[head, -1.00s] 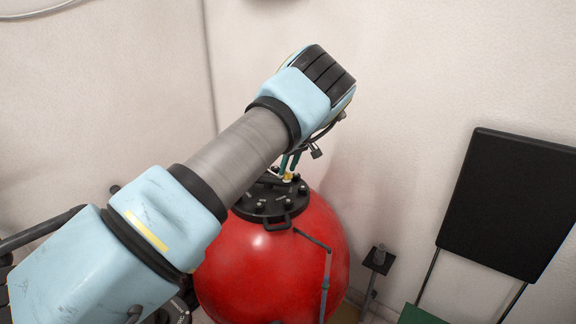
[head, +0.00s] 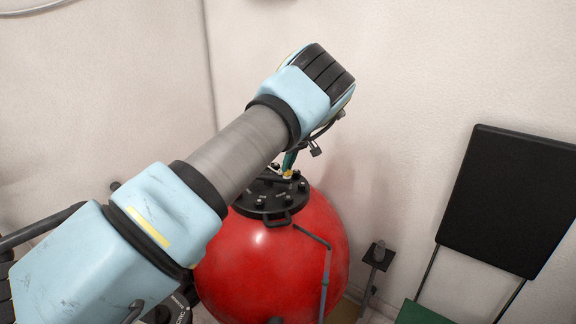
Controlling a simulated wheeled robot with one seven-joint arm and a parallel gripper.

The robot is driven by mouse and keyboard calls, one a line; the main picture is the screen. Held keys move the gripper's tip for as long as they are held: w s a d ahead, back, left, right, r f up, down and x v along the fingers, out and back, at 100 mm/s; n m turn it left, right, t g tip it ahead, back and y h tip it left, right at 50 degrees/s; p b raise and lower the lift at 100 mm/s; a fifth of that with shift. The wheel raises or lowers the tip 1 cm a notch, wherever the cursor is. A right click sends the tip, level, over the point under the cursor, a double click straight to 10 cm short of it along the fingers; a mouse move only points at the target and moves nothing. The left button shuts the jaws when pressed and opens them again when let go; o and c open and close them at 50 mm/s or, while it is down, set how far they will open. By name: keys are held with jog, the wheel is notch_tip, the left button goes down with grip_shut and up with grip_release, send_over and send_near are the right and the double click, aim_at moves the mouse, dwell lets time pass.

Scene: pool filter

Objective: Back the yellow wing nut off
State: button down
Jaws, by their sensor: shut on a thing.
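The yellow wing nut (head: 288,174) sits on the black lid (head: 262,212) on top of the red filter tank. It is small and partly covered by my gripper. My gripper (head: 288,166) reaches down from the arm with its green fingers at the wing nut, and it is shut on it. The arm hides the back left part of the lid. Several dark knobs stand around the lid's rim, and a black handle is at its front.
The red tank (head: 265,265) fills the space below the lid, with a grey pipe (head: 326,270) down its right side. A black panel (head: 512,200) on thin legs stands at the right. White walls rise close behind and at the left.

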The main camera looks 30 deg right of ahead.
dwell(0.4)
jog(key=m+h+b, duration=0.1)
jog(key=m+b, duration=0.1)
jog(key=b, duration=0.1)
jog(key=shift+a+f+m, duration=0.1)
jog(key=shift+f+m, duration=0.05)
jog(key=shift+m, duration=0.25)
jog(key=m+h+b, duration=0.1)
jog(key=m+b, duration=0.2)
jog(key=shift+a+m, duration=0.1)
jog(key=shift+m, duration=0.2)
jog(key=m+h+b, duration=0.1)
jog(key=m, duration=0.1)
jog(key=m+g+b, duration=0.1)
jog(key=m, duration=0.1)
jog(key=shift+w+a+h, duration=0.1)
jog(key=shift+w+h, duration=0.05)
jog(key=shift+h, duration=0.25)
jog(key=shift+m+g+h+b, duration=0.3)
jog(key=shift+m+g+b, duration=0.15)
jog(key=shift+m, duration=0.75)
jog(key=shift+r, duration=0.2)
jog(key=c, duration=0.9)
grip_release()
